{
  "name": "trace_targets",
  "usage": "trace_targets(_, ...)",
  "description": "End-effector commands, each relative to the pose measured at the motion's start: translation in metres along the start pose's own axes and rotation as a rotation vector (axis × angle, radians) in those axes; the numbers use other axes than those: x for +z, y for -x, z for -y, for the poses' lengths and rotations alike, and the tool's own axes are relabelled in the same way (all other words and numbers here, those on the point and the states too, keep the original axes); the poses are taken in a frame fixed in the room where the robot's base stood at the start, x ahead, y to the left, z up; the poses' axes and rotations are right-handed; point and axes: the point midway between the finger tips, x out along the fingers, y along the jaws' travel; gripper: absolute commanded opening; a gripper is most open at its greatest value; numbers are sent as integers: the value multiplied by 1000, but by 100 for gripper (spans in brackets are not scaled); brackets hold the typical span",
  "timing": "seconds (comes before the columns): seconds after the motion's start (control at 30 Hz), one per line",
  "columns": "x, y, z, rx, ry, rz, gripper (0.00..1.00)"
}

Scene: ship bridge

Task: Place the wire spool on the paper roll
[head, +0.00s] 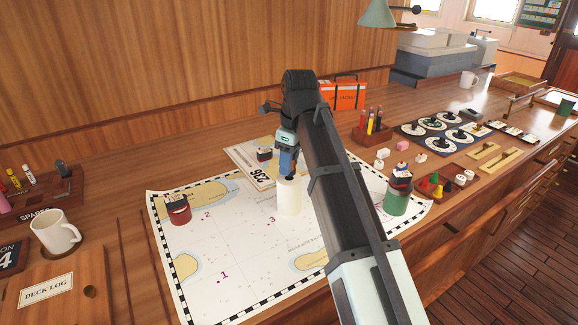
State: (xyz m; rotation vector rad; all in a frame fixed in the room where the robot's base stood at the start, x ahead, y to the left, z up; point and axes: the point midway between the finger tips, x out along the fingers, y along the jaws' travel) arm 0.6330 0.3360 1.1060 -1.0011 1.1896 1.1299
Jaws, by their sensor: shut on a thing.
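A white upright cylinder, which I take for the paper roll (289,199), stands on the chart near its middle. My gripper (291,179) points down at the top of this roll and is shut. A small blue piece, likely the wire spool (287,162), shows at the fingers; it is narrow and partly hidden. The dark fingertips overlap the roll's top edge in the head view. I cannot tell whether the blue piece touches the roll.
A red can (179,211) stands left on the chart (240,240), and a green can (397,201) right. A mug (55,232) is at the far left. A pencil holder (372,130) and dials (432,125) lie beyond my arm. The chart's front left is mostly clear.

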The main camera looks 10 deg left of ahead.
Motion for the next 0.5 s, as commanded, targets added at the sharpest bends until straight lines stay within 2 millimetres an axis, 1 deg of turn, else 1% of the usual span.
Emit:
trace_targets(0.03,-2,-8,-1,2,0,-2,6)
trace_targets(0.1,-2,-14,-1,1,0,-1,6)
trace_targets(0.5,-2,-18,0,0,0,0,6)
